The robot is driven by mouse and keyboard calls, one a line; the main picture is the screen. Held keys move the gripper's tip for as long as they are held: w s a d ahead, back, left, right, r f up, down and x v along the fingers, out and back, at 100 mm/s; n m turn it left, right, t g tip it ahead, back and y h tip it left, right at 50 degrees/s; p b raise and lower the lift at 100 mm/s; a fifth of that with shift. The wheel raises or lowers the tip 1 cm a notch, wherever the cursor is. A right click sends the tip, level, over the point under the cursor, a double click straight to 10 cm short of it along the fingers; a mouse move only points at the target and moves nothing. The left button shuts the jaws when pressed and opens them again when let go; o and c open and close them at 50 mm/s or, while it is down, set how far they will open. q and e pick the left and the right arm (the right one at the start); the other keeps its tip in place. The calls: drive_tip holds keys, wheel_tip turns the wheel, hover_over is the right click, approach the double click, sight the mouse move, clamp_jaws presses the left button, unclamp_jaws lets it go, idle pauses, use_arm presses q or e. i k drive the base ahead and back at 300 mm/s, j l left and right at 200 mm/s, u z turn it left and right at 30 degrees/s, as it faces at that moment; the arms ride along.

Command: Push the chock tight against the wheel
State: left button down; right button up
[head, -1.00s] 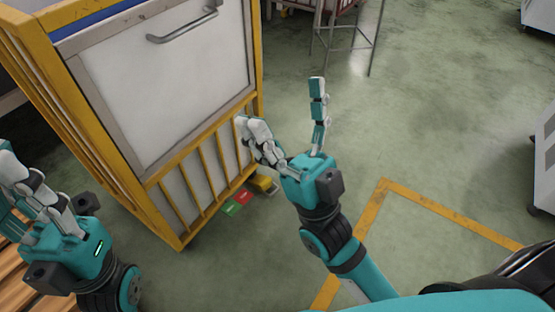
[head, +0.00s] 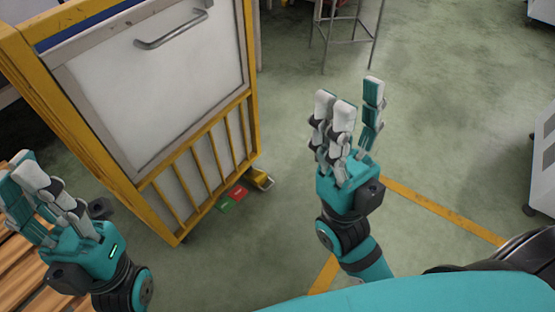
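The yellow and grey piece (head: 260,179), which looks like the chock, is on the floor at the cart's near right corner. The cart's wheel there is hidden or too small to make out, so I cannot tell whether they touch. The cart (head: 152,90) has a yellow frame, white panels and a grey handle. My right gripper (head: 356,101) is right of the yellow piece, apart from it, with its fingers upright, open and empty. My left gripper (head: 32,188) is at the lower left, beside the cart, its fingers apart and empty.
A red plate (head: 239,192) and a green plate (head: 225,204) lie at the cart's lower edge. Wooden slats (head: 25,272) are at the lower left. A metal stand (head: 345,30) is at the back. Yellow floor tape (head: 440,210) crosses the mostly clear floor at right.

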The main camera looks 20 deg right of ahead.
sight(258, 178)
drive_tip(key=i+l, duration=0.2)
drive_tip(key=l, duration=0.2)
drive_tip(key=i+l, duration=0.15)
drive_tip(key=l, duration=0.25)
drive_tip(key=i+l, duration=0.2)
drive_tip(key=l, duration=0.2)
drive_tip(key=i+l, duration=0.15)
drive_tip(key=l, duration=0.25)
drive_tip(key=u, duration=1.7)
